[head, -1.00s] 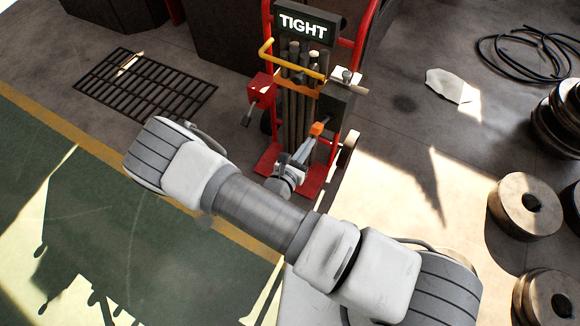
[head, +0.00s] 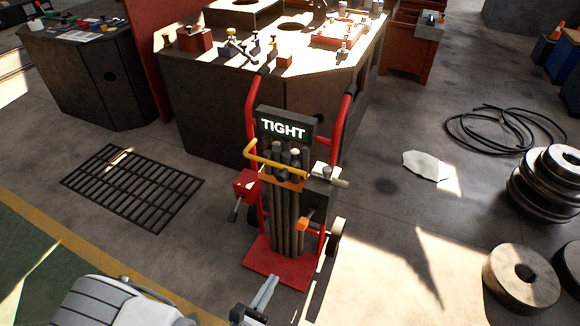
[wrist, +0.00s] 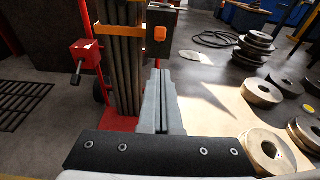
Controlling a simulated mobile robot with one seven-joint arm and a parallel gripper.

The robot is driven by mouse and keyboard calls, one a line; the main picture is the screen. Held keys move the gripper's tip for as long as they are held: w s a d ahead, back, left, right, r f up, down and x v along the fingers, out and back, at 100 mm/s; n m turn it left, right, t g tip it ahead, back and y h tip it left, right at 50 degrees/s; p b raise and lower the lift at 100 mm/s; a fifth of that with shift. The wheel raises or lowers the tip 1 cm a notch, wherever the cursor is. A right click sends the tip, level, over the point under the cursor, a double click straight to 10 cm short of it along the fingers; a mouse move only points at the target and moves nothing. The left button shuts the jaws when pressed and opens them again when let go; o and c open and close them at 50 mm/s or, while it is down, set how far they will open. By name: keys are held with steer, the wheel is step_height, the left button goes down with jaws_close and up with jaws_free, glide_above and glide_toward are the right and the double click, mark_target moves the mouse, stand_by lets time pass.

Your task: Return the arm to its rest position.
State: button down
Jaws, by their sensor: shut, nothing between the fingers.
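My gripper (head: 266,291) shows at the bottom of the head view, in front of the red hand truck's base plate. Its two grey fingers lie together with nothing between them. In the wrist view my gripper (wrist: 158,75) points forward, fingers side by side, in front of the hand truck's grey box with an orange button. A rounded grey-white part of my arm shows at the bottom left of the head view; the rest of the arm is out of the picture.
A floor grate (head: 132,186) lies left. A machine bench (head: 225,100) stands behind.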

steer(key=w+d+r+m+g+h, duration=0.2)
steer(key=d+r+m+g, duration=0.4)
steer(key=r+m, duration=0.35)
steer(key=w+d+r+m+g+h, duration=0.2)
steer(key=d+r+m+g, duration=0.4)
steer(key=r+m, duration=0.3)
steer(key=s+d+r+m+t+y, duration=0.1)
steer(key=s+d+r+m+y, duration=0.2)
steer(key=r+m, duration=0.3)
steer(key=s+d+r+m+t+y, duration=0.1)
steer(key=s+d+r+m+y, duration=0.2)
steer(key=r, duration=0.5)
steer(key=s+d+r+m+t+y, duration=0.1)
steer(key=s+d+r+m+y, duration=0.15)
steer(key=d+r+m, duration=0.35)
step_height(320, 180, up, 14)
steer(key=a+n+p, duration=0.1)
steer(key=a+p, duration=0.1)
steer(key=p, duration=1.1)
steer(key=shift+w+y+p, duration=0.25)
steer(key=shift+y+p, duration=0.15)
steer(key=shift+y, duration=0.05)
steer(key=shift+a+n, duration=0.1)
steer(key=shift+n, duration=0.15)
